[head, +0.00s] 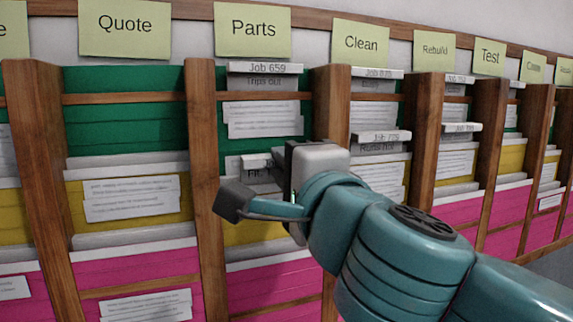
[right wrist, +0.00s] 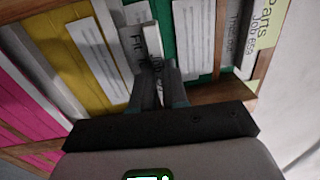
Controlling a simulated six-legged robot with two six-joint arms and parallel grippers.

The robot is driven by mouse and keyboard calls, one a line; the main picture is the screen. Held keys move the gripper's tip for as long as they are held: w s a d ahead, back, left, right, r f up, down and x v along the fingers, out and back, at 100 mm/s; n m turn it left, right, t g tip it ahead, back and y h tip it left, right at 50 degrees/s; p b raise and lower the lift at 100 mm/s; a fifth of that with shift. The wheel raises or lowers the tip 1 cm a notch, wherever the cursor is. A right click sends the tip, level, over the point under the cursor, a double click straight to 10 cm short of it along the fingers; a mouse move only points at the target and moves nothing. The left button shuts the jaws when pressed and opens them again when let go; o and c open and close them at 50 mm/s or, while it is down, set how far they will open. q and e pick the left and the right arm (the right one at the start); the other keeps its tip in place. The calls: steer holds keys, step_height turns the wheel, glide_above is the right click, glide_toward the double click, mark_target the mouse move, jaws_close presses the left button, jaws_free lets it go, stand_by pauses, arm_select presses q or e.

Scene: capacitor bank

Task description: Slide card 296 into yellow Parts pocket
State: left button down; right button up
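The Parts column (head: 253,30) has a green pocket (head: 234,145) above a yellow pocket (head: 250,234). My right gripper (head: 284,172) is in front of this column, where green meets yellow. In the right wrist view its fingers (right wrist: 158,78) are close together around a white-topped card (right wrist: 152,40). The card's label starts with "Fil"; its number cannot be read. In the head view the card (head: 253,163) shows left of the gripper, at the top of the yellow pocket. My wrist hides its lower part, so I cannot tell how deep it sits. My left gripper is out of view.
A card marked Job 659 (head: 265,68) stands in the top green Parts pocket. Wooden dividers (head: 207,180) flank the column. Quote (head: 124,24) is to the left and Clean (head: 361,43) to the right, both with filled pockets. Pink pockets (head: 268,285) lie below.

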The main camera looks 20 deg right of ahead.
steer(key=o, duration=0.5)
steer(key=shift+s, duration=0.1)
